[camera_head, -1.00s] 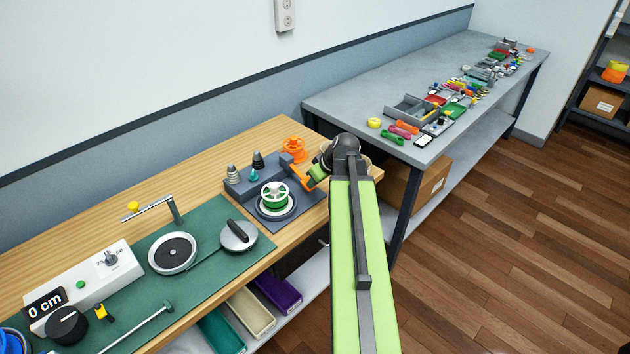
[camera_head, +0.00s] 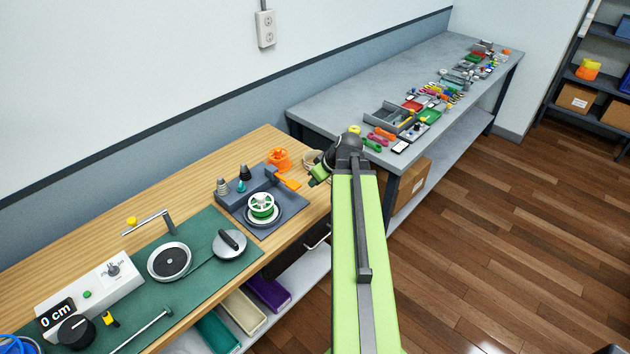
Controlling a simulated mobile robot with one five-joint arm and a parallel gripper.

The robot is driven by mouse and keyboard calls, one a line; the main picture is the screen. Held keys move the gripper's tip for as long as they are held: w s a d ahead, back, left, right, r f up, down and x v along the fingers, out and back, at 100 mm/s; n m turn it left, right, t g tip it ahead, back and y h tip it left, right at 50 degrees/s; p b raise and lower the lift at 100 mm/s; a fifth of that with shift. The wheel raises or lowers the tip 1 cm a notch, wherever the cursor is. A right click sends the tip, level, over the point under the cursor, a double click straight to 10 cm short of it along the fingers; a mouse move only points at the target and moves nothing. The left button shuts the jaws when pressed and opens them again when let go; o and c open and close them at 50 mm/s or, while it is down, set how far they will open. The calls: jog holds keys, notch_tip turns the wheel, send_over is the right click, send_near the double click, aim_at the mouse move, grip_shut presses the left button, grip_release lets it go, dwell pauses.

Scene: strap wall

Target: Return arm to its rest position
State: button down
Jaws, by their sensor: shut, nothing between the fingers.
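My arm rises from the bottom of the view as a long lime-green link with a dark bar along it. It ends in a dark joint over the gap between the wooden bench and the grey table. Beyond the joint the arm bends left and down to my gripper (camera_head: 315,180), small and partly hidden, above the right end of the wooden bench (camera_head: 140,193). My gripper is shut and empty. It is close to an orange piece (camera_head: 291,182) beside the grey spool station (camera_head: 232,206); contact cannot be told.
A white-and-green spool (camera_head: 261,206) and an orange spool (camera_head: 279,159) stand on the bench's right part. A green mat (camera_head: 205,285) carries a control box (camera_head: 95,290) and round discs. The grey table (camera_head: 340,95) holds several trays and small parts. The wooden floor (camera_head: 500,240) at right is clear.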

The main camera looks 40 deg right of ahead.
dwell(0.4)
jog(key=w+a+f+n+g+y, duration=0.1)
jog(key=w+a+n, duration=0.25)
jog(key=a, duration=1.05)
jog(key=w+a+f+n+g+y, duration=0.15)
jog(key=w+a, duration=0.25)
jog(key=a, duration=1)
jog(key=s+a+g+h, duration=0.1)
jog(key=s+a+g, duration=0.15)
jog(key=a, duration=0.55)
jog(key=s+m, duration=0.1)
jog(key=m, duration=0.1)
jog(key=s+f+m+h, duration=0.1)
jog(key=s+m, duration=0.1)
jog(key=s+m+g+h, duration=0.1)
jog(key=s+m, duration=0.1)
jog(key=shift+s+d+f+b, duration=0.25)
jog(key=shift+d+b, duration=0.05)
jog(key=shift+d, duration=0.05)
